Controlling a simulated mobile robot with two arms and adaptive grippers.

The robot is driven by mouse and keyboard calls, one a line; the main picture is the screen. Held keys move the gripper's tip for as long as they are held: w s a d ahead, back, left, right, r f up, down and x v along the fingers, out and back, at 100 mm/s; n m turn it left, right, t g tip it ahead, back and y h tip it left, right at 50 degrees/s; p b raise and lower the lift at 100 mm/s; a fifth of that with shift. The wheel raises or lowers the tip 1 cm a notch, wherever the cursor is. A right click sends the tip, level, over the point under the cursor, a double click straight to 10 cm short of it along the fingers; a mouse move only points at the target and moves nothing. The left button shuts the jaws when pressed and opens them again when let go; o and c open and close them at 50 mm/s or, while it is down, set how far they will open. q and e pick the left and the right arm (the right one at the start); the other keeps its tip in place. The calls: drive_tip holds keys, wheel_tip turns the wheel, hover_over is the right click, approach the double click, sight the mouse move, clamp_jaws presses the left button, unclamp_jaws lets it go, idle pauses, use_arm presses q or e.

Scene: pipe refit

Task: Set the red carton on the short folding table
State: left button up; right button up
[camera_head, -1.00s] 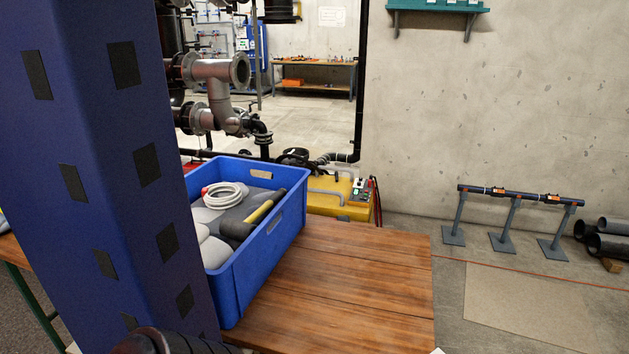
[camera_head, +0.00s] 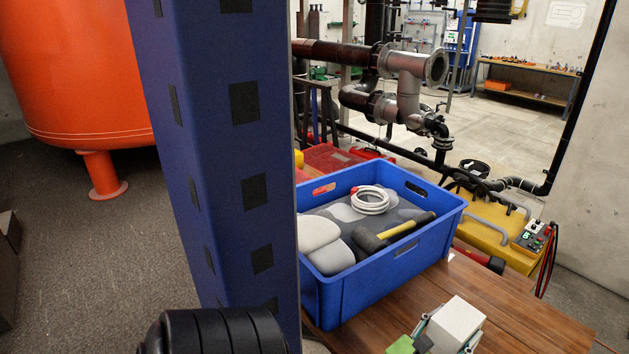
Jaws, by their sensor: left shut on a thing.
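My left gripper (camera_head: 446,338) shows at the bottom edge, above the wooden tabletop (camera_head: 530,318). Its thin dark fingers lie along two sides of a small pale grey-white box (camera_head: 458,318), and it is shut on that box. A bright green piece shows beside it; what it belongs to is unclear. I see no clear red carton. I cannot tell whether the wooden tabletop is the short folding table. My right gripper is not in view.
A blue crate (camera_head: 402,262) with a hammer (camera_head: 390,233), coiled white hose (camera_head: 370,200) and pale stones stands on the table. A blue upright (camera_head: 225,170) blocks the left. Behind are a yellow machine (camera_head: 490,225) and grey pipes (camera_head: 405,85). An orange tank (camera_head: 75,80) stands far left.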

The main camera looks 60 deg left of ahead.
use_arm(q)
drive_tip(key=shift+w+a, duration=0.6)
drive_tip(key=shift+a, duration=0.05)
drive_tip(key=shift+w+a+f, duration=0.1)
drive_tip(key=shift+a+f, duration=0.05)
drive_tip(key=shift+f, duration=0.05)
wheel_tip(320, 180, down, 6)
drive_tip(key=b, duration=0.4)
drive_tip(key=shift+r, duration=0.2)
drive_tip(key=shift+f+b, duration=1.4)
drive_tip(key=shift+f, duration=0.75)
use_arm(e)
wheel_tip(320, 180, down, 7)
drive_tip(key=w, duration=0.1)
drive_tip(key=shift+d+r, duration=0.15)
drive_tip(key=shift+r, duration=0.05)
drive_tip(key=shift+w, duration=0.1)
use_arm(q)
drive_tip(key=o, duration=1.3)
drive_tip(key=shift+f, duration=0.15)
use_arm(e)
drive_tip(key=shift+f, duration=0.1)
